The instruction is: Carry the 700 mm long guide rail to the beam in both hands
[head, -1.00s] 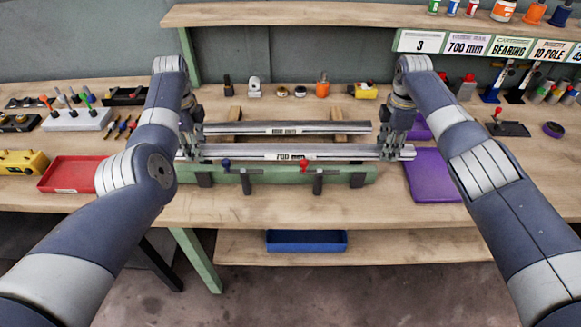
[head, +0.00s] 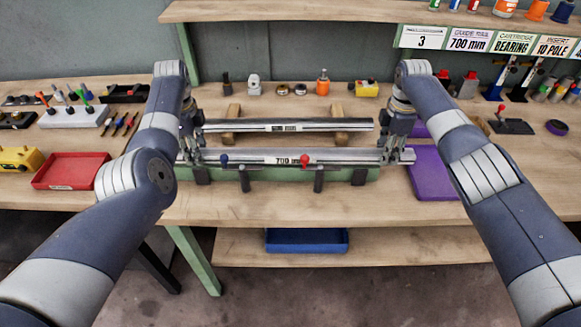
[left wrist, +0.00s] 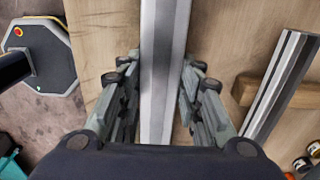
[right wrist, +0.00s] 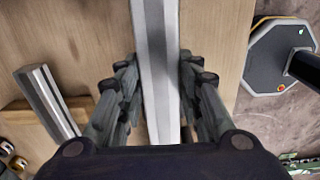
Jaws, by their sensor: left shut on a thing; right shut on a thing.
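The long silver guide rail (head: 255,157), labelled 700 mm, lies level across the head view. My left gripper (head: 190,154) is shut on its left end and my right gripper (head: 399,154) on its right end. The rail also runs between the fingers in the left wrist view (left wrist: 163,60) and the right wrist view (right wrist: 156,60). The green beam (head: 275,175) is directly under the rail, at the bench's front edge. The rail hides the beam's top, so I cannot tell whether they touch. A blue knob (head: 225,160) and a red knob (head: 305,160) stand at the beam's front.
A second rail (head: 250,126) rests on wooden blocks (head: 232,112) just behind. A red tray (head: 72,171) is to the left and a purple tray (head: 430,175) to the right. Small parts stand at the back, including an orange bottle (head: 322,83). A blue bin (head: 306,240) sits on the lower shelf.

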